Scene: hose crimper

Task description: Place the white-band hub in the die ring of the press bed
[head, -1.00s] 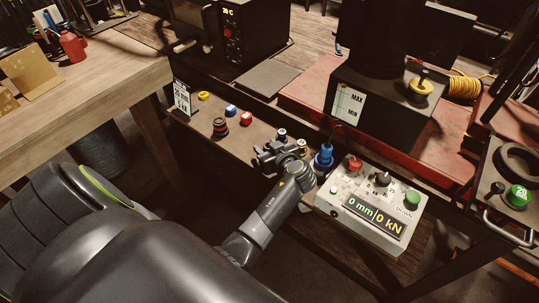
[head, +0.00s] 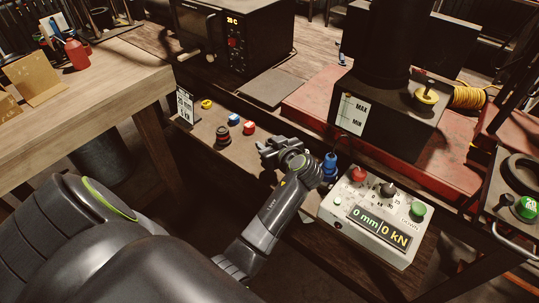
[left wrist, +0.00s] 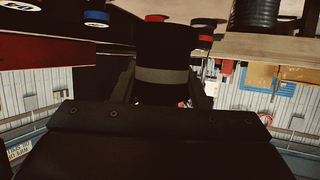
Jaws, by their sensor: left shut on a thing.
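My left gripper (head: 270,148) is above the shelf, left of the blue fitting, and shut on the white-band hub. In the left wrist view the hub (left wrist: 164,76) is a dark cylinder with a pale grey-white band, between the two fingers of the gripper (left wrist: 168,92). The hub cannot be made out in the head view. I cannot make out a die ring for certain. The red bed plate (head: 305,100) lies behind the shelf. My right gripper is not in view.
Hubs with yellow (head: 207,104), blue (head: 234,118) and red (head: 249,127) bands and a dark red-banded stack (head: 222,134) stand on the shelf. A blue fitting (head: 329,165) and a control box (head: 372,218) are to the right. A dark tank (head: 390,112) stands behind.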

